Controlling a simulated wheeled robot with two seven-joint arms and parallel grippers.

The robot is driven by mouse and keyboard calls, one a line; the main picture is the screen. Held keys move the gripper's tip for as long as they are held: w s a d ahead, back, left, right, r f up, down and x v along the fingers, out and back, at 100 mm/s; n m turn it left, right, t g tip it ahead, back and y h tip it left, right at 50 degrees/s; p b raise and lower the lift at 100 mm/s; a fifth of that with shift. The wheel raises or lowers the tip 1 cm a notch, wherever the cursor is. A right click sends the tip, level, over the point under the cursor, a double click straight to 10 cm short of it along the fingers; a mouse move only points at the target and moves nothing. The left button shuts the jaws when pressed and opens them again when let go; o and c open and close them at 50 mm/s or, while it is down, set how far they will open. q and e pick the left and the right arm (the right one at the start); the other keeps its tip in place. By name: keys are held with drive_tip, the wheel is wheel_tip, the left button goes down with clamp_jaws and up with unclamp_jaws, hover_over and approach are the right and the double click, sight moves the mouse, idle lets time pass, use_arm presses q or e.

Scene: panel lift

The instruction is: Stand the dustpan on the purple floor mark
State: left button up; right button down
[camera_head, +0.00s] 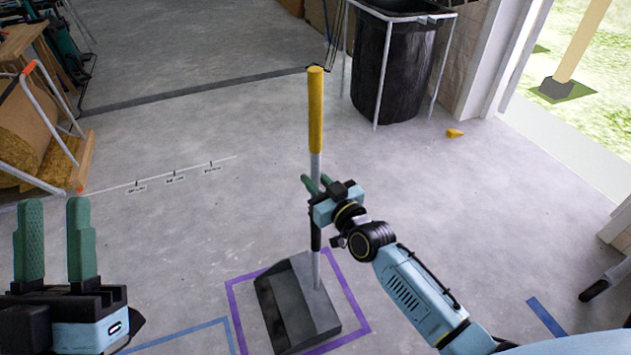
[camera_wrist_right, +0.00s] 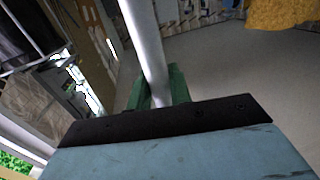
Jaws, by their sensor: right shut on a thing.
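The dustpan (camera_head: 299,297) is dark grey, with a tall upright handle that is silver below and yellow at the top. In the head view its pan is over the purple floor mark (camera_head: 353,300), a taped outline, and looks inside it. I cannot tell whether the pan touches the floor. My right gripper (camera_head: 313,184) is shut on the handle below the yellow grip. In the right wrist view the silver handle (camera_wrist_right: 146,45) runs between the green fingers (camera_wrist_right: 160,92). My left gripper (camera_head: 54,240) is open and empty at the lower left.
Blue tape lines (camera_head: 185,338) lie near the purple mark, with another (camera_head: 546,318) at the right. A black bin (camera_head: 392,70) in a white frame stands at the back. A cart with a roll (camera_head: 30,125) is at the left. The middle floor is clear.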

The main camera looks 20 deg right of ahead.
drive_tip(key=c, duration=1.7)
unclamp_jaws()
drive_tip(key=shift+f, duration=0.15)
drive_tip(key=o, duration=0.4)
